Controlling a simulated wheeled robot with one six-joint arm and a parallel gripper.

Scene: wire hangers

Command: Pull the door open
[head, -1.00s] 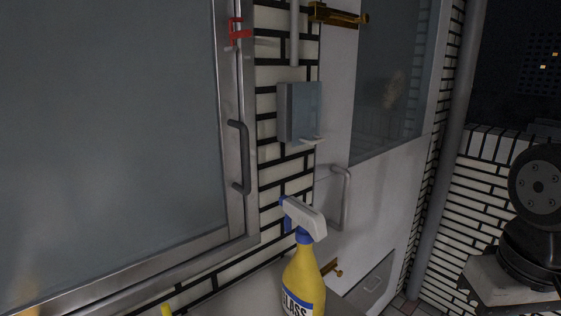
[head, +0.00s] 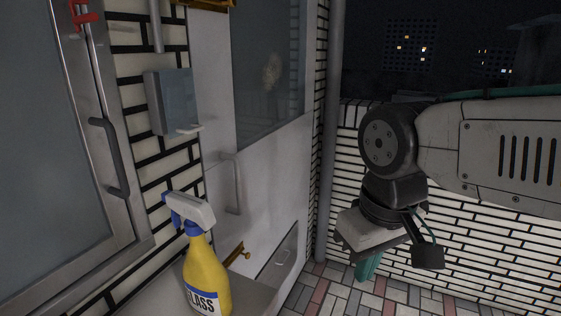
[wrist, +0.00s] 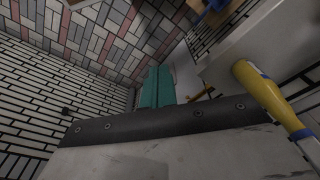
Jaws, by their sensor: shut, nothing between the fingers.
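A white door (head: 262,165) with a dark glass pane stands in the middle of the head view and looks closed. Its grey bar handle (head: 237,190) is on its left side. A metal-framed glass panel (head: 125,225) at the left has a dark curved handle (head: 110,158). My gripper (head: 368,268) hangs below my wrist, to the right of the white door and apart from both handles. Its teal fingers (wrist: 156,88) are together and empty in the wrist view. My wrist hides part of the gripper in the head view.
A yellow spray bottle (head: 205,275) stands on a ledge at the front, left of the white door; it also shows in the wrist view (wrist: 262,92). A grey box (head: 172,100) is on the tiled wall. A pipe (head: 331,130) stands right of the door. The tiled floor (head: 345,300) looks clear.

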